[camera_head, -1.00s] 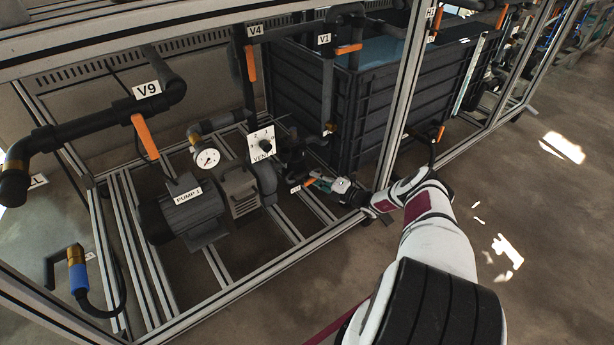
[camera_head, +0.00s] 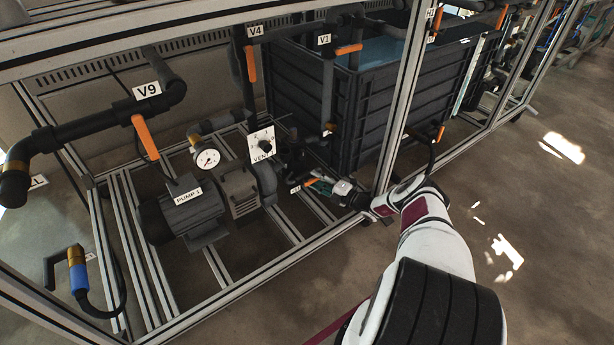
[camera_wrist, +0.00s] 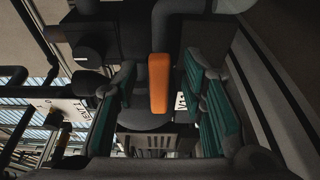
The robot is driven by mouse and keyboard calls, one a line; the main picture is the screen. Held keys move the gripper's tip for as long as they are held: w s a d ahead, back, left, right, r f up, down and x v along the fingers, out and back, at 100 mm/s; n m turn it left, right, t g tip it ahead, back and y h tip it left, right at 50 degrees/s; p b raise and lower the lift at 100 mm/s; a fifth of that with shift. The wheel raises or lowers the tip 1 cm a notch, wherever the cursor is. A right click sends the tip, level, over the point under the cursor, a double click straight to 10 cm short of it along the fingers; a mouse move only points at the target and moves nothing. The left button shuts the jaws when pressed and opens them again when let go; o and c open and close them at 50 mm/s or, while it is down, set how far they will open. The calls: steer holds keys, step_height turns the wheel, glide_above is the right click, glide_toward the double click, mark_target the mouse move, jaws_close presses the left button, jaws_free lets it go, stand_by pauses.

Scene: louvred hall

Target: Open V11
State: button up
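The orange lever handle (camera_head: 311,181) is low in the frame, right of the pump, next to a small white label (camera_head: 295,189) too small to read surely in the head view. In the wrist view the orange handle (camera_wrist: 158,84) stands upright in the picture, between the teal finger pads. A label beside it (camera_wrist: 181,103) starts with V; the rest is hidden by a finger. My gripper (camera_wrist: 160,100) is open, with gaps between the handle and the fingers on both sides. In the head view my gripper (camera_head: 322,187) is at the handle.
PUMP 1 (camera_head: 187,205), a gauge (camera_head: 207,159) and a white VENT dial plate (camera_head: 262,145) stand to the left. A black tank (camera_head: 370,110) is behind. A frame post (camera_head: 405,95) rises close to my forearm. Open floor (camera_head: 540,230) lies to the right.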

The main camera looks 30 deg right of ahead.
steer(key=shift+a+p+v, duration=0.15)
steer(key=shift+p+v, duration=0.05)
steer(key=shift+v, duration=0.85)
steer(key=shift+a+p+v, duration=0.15)
steer(key=shift+v, duration=0.95)
steer(key=shift+a+p+v, duration=0.2)
steer(key=shift+v, duration=0.85)
steer(key=shift+s, duration=0.15)
steer(key=shift+s+d, duration=0.1)
steer(key=v, duration=1.2)
